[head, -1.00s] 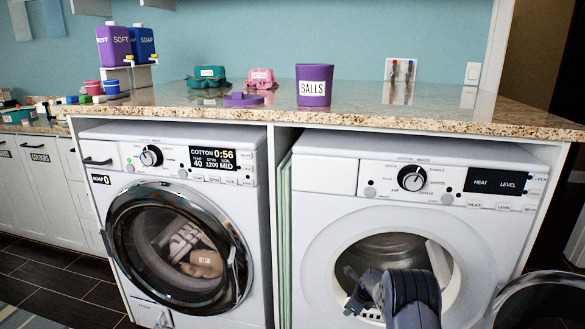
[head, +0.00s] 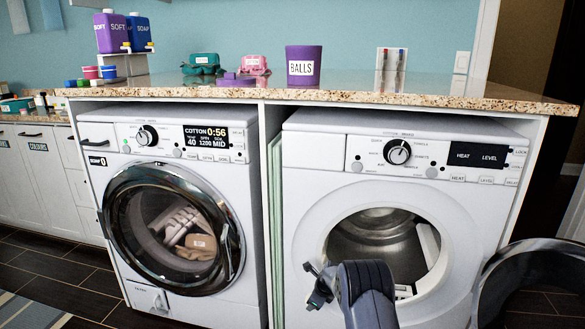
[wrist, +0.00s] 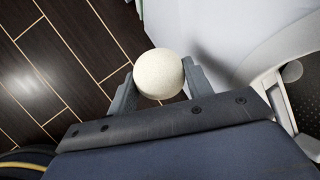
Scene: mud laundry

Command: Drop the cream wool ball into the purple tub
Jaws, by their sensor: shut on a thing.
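The cream wool ball (wrist: 159,74) is held between the two fingers of my gripper (wrist: 157,92) in the wrist view, with dark floor below it. In the head view my gripper (head: 318,287) is in front of the right machine, at the left of its round opening; the ball cannot be made out there. The purple tub (head: 303,66), labelled BALLS, stands upright on the granite counter, above and behind my gripper. Its inside is hidden.
The counter (head: 420,88) overhangs both machines. The right machine (head: 330,200) is open, its door (head: 520,265) swung out to the right. The left machine's door (head: 175,232) is shut. A purple lid-like piece and two egg-carton-like boxes (head: 205,63) lie left of the tub.

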